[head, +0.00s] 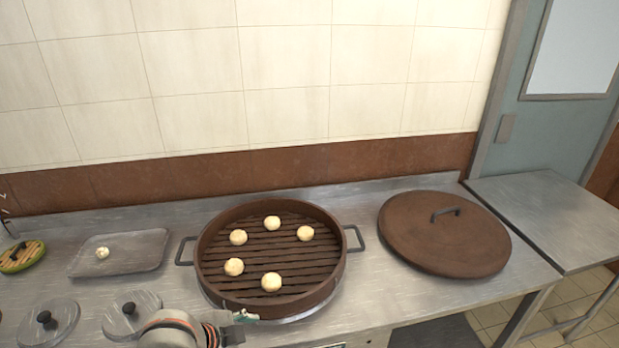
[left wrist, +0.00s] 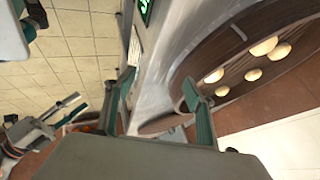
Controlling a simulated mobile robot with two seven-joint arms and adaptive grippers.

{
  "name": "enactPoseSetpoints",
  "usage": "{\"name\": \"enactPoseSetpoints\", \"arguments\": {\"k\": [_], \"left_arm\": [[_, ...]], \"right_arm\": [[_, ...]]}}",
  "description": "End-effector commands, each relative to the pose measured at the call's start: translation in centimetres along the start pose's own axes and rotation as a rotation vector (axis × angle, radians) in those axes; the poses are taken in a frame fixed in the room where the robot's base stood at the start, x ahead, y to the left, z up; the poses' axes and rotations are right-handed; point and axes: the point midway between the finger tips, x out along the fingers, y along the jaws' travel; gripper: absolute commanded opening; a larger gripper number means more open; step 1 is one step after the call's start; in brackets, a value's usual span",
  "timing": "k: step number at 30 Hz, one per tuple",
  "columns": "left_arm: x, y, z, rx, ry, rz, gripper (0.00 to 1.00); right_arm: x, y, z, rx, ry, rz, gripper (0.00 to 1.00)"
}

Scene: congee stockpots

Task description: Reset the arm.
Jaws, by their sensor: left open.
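My left gripper (head: 240,318) is at the bottom of the head view, by the near rim of the round brown steamer (head: 338,268). In the left wrist view its two fingers (left wrist: 158,100) stand apart with nothing between them. I cannot tell whether it touches the rim. What looks like my right gripper (left wrist: 66,108) shows small at the left of the left wrist view, over the floor, its jaw state unclear. It is not in the head view.
Several pale buns (head: 272,282) sit on the steamer's slats. A brown lid (head: 440,245) lies right of it. A tray (head: 135,262) with one bun (head: 102,253), small lids (head: 140,305) and a green-rimmed round item (head: 22,262) lie left. The counter between steamer and lid is clear.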

Motion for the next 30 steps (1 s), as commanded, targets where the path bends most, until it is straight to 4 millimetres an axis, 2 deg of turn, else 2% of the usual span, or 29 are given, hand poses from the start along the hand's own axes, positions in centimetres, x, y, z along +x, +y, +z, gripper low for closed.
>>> {"name": "enactPoseSetpoints", "arguments": {"k": [1, 5, 9, 12, 20, 25, 30], "left_arm": [[-0.5, 0.6, 1.4, -0.058, -0.025, -0.038, 0.55], [-2.7, 0.9, 6.1, -0.197, -0.124, -0.163, 0.55], [-5.8, 1.7, 11.9, -0.32, -0.255, -0.281, 0.55], [-8.2, 2.5, 15.5, -0.382, -0.345, -0.35, 0.55], [-14.8, 4.7, 23.0, -0.48, -0.56, -0.487, 0.55], [-10.5, 5.5, 21.5, -0.516, -0.435, -0.471, 0.55], [-6.0, 7.0, 19.6, -0.574, -0.282, -0.445, 0.55]], "right_arm": [[0.0, 0.0, 0.1, 0.0, -0.001, 0.0, 0.4], [0.0, 0.0, 0.1, 0.0, -0.001, 0.0, 0.4], [0.0, 0.0, 0.1, 0.0, -0.002, -0.001, 0.4], [0.0, 0.0, 0.1, 0.0, -0.002, -0.001, 0.4], [0.0, 0.0, 0.0, 0.0, -0.001, -0.001, 0.4], [0.0, 0.0, -0.1, 0.0, 0.001, 0.0, 0.4], [0.0, 0.0, -0.1, 0.0, 0.002, 0.0, 0.4]]}}
